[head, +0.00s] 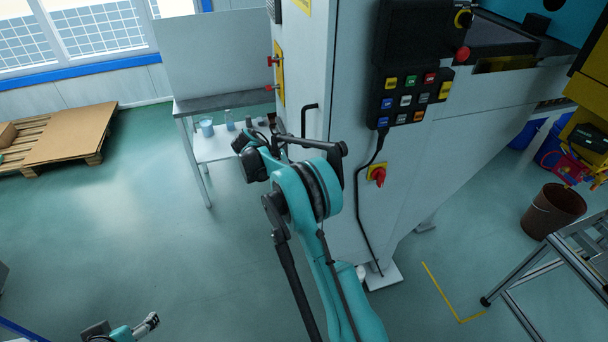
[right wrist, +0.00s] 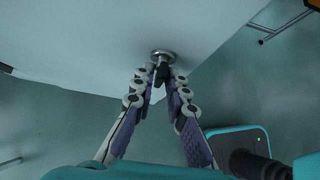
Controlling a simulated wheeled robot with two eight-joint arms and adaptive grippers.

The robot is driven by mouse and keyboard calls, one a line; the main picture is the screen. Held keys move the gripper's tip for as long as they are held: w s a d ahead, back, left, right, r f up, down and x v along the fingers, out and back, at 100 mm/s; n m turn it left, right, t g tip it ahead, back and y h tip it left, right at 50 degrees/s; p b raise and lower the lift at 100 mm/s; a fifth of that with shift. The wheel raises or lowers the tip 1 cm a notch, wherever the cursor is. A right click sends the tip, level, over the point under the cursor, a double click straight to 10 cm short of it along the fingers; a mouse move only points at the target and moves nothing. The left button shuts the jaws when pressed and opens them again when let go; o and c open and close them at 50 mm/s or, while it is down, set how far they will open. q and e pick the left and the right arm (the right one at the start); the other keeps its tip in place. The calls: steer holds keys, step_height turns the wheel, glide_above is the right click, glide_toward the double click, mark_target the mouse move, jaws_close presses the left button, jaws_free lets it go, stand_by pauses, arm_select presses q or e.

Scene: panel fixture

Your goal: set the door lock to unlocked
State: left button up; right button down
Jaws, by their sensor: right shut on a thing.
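The door lock shows in the right wrist view as a round silver base (right wrist: 163,54) with a small dark turn-piece (right wrist: 162,72), on a pale panel face (right wrist: 110,45). My right gripper (right wrist: 160,82) is shut on the dark turn-piece, with a finger on each side. The fingers partly hide it, so its turned position cannot be read. In the head view my right arm reaches up to the left side of the tall white cabinet (head: 345,60); the lock cannot be made out there. My left gripper (head: 151,321) is low at the left, away from the cabinet, its finger opening unclear.
The cabinet front carries a button panel (head: 413,98) and a red rotary switch (head: 378,174) with a hanging cable. A side table (head: 208,104) with small cups stands behind my right arm. A pallet (head: 75,138) lies at left.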

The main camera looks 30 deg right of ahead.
stand_by(0.4)
steer(key=c, duration=1.7)
jaws_free()
steer(key=v, duration=1.2)
steer(key=shift+d, duration=0.1)
